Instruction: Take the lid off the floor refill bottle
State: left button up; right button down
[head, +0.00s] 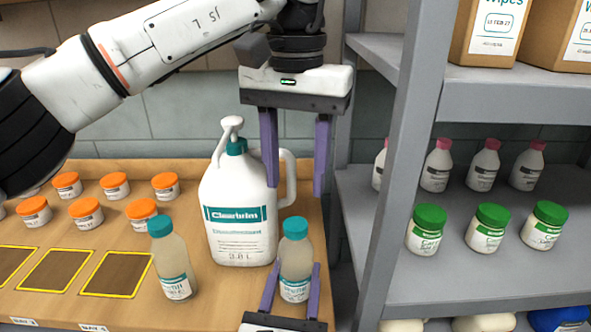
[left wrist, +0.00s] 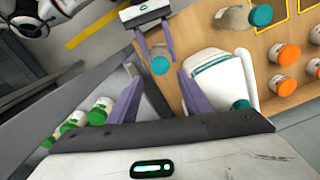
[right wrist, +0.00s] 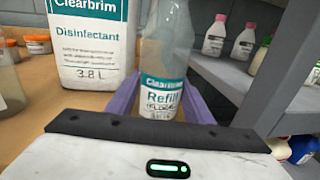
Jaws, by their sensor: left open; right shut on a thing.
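The floor refill bottle (head: 296,259) stands upright at the counter's right side, clear-bodied, with its teal lid (head: 295,226) on. Its label reads Refill and, apparently, FLOOR in the right wrist view (right wrist: 163,97). My right gripper (head: 292,284) is shut on the bottle's lower body, one finger on each side. My left gripper (head: 295,188) is open and empty above the lid, fingers pointing down, apart from it. In the left wrist view the lid (left wrist: 160,65) shows beyond the open fingers.
A large white Clearbrim jug (head: 238,215) stands close behind and left of the bottle. A similar teal-lidded bottle (head: 173,265) stands further left, near orange-lidded jars (head: 141,213) and yellow-edged squares (head: 55,270). A grey shelf (head: 400,150) with bottles and jars stands close on the right.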

aim_at(295, 224)
pick_arm(q)
jog(key=shift+f+m, duration=0.4)
jog(key=shift+f, duration=3.6)
